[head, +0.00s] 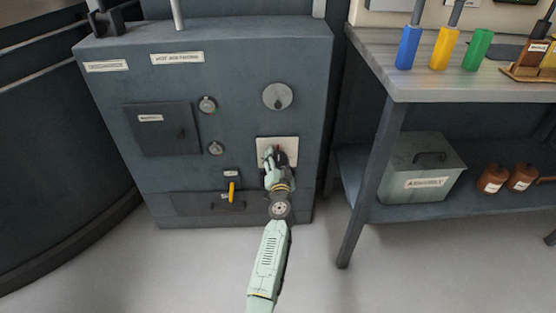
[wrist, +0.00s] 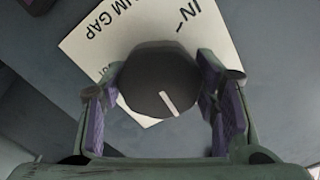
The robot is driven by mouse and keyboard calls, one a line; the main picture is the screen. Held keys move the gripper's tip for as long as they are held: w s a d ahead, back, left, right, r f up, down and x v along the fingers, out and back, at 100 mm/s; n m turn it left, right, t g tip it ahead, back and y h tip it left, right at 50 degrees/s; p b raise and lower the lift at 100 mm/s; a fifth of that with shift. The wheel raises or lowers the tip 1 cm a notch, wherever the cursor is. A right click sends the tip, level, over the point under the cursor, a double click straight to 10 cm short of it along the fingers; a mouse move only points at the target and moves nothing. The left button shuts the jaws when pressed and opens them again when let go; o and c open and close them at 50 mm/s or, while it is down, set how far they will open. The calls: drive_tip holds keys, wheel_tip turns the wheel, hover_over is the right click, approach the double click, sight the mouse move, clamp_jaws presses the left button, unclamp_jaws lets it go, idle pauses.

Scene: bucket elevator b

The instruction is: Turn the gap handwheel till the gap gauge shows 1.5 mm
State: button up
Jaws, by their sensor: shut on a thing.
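A dark round knob (wrist: 152,75) with a white pointer line sits on a pale plate (wrist: 85,50) in the wrist view. The plate's partly hidden lettering reads "UM GAP" and "IN-", so the knob appears to be the gap handwheel. My gripper (wrist: 163,95) has one finger on each side of the knob and is shut on it. In the head view my gripper (head: 275,156) is at the pale plate (head: 291,146) on the cabinet front and hides the knob. A round grey dial (head: 278,96) is above the plate; its reading is too small to tell.
The blue-grey cabinet (head: 130,80) also carries a small door (head: 165,140), two small round fittings (head: 207,104) and a yellow lever (head: 232,192). A workbench (head: 390,80) with an "ASSEMBLY" box (head: 415,165) on its lower shelf stands to the right. The floor in front is clear.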

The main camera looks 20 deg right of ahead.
drive_tip(key=m, duration=0.6)
drive_tip(key=shift+m, duration=0.3)
drive_tip(key=shift+r, duration=0.1)
idle(0.4)
drive_tip(key=o, duration=1.2)
drive_tip(key=r, duration=0.9)
drive_tip(key=shift+w+a+r, duration=0.2)
drive_tip(key=shift+a+r, duration=0.1)
drive_tip(key=shift+a, duration=0.05)
drive_tip(key=shift+s+d+r, duration=0.1)
drive_tip(key=shift+d+r, duration=0.05)
drive_tip(key=shift+r, duration=0.1)
